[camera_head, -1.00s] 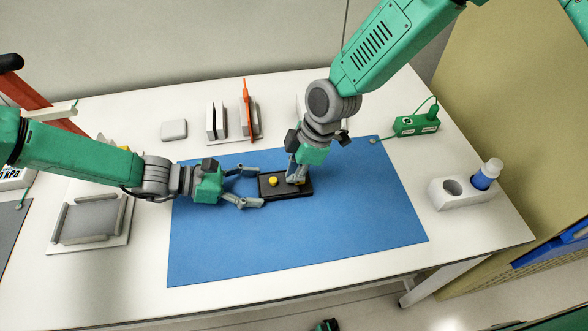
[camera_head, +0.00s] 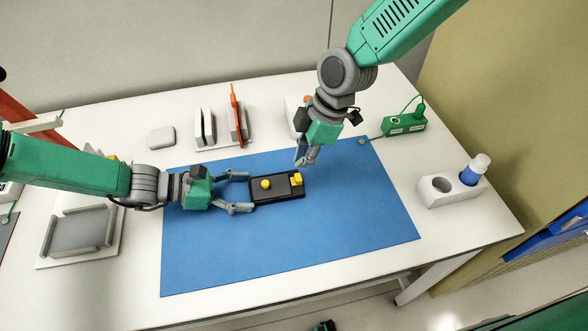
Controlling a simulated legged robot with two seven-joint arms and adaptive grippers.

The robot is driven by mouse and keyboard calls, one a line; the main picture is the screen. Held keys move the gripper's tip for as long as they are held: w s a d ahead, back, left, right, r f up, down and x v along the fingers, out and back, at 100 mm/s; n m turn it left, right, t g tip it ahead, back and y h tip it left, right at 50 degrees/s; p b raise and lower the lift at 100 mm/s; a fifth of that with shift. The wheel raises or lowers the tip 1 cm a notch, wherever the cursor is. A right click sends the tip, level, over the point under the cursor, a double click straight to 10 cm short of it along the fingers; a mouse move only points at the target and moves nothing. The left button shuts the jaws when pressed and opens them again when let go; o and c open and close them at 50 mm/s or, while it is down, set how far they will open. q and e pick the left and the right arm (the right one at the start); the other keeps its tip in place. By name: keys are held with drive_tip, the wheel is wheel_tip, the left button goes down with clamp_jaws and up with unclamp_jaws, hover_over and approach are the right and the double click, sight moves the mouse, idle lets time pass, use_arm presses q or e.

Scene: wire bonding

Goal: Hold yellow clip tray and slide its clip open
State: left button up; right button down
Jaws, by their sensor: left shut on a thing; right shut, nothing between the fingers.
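The clip tray (camera_head: 280,189) is a black tray lying on the blue mat (camera_head: 290,245). A round yellow knob (camera_head: 266,184) is on its left part and a yellow block-shaped clip (camera_head: 297,179) is at its right end. My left gripper (camera_head: 249,192) is shut on the tray's left end, one finger at the far side and one at the near side. My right gripper (camera_head: 304,162) is shut and empty, just beyond the tray's right end and apart from the yellow clip. Whether the clip is open cannot be told.
A holder with upright plates and an orange piece (camera_head: 235,112) stands behind the mat. A green box with a cable (camera_head: 404,124) and a white holder with a blue bottle (camera_head: 473,172) are at right. A grey tray (camera_head: 78,230) is at left. The mat's front and right are clear.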

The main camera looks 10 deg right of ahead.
use_arm(q)
drive_tip(key=shift+s, duration=0.1)
use_arm(e)
drive_tip(key=v, duration=0.4)
drive_tip(key=shift+a, duration=0.1)
use_arm(q)
drive_tip(key=o, duration=1.3)
drive_tip(key=shift+d, duration=0.1)
